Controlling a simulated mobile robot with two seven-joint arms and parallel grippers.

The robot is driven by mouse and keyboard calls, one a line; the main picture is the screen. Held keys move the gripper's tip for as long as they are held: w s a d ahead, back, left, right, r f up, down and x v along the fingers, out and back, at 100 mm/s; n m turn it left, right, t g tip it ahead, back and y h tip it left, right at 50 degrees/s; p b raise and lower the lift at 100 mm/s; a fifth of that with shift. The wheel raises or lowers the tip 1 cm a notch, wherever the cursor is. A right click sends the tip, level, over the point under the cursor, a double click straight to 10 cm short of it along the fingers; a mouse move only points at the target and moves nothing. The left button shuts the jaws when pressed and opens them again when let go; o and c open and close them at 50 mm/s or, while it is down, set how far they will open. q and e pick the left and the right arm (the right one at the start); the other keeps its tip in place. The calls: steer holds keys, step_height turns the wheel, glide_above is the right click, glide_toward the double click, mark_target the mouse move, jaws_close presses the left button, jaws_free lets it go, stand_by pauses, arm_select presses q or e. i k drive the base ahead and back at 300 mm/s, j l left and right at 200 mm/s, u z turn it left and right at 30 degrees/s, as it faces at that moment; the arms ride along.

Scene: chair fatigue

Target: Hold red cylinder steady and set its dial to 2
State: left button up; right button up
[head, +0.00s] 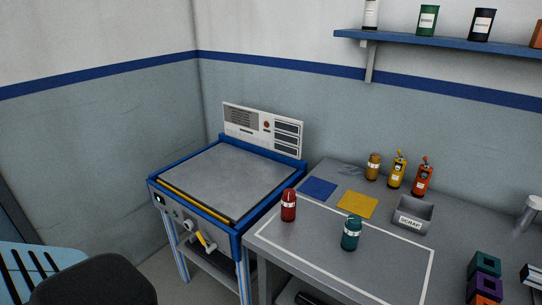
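A red cylinder (289,206) with a pale band stands upright near the left end of the grey bench, by the corner of a white outline. No dial numbers are readable on it. A second, orange-red cylinder (423,179) with a pale label and a small fitting on top stands upright at the back of the bench, behind the scrap bin. Its top is too small to read any setting. Neither of my grippers is in view, and nothing touches either cylinder.
A teal canister (350,234) stands right of the red cylinder. A yellow cylinder (397,171), an amber jar (374,166) and a scrap bin (413,214) are behind. Coloured blocks (484,264) are at right. A blue-framed machine (240,180) adjoins the bench. The outlined area is mostly clear.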

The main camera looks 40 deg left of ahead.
mark_target(289, 194)
steer(key=i+j, duration=0.1)
steer(key=j, duration=0.4)
steer(key=i+j, duration=0.15)
steer(key=j, duration=0.35)
steer(key=i+j, duration=0.1)
steer(key=j, duration=0.4)
steer(key=i+j, duration=0.1)
steer(key=j, duration=0.4)
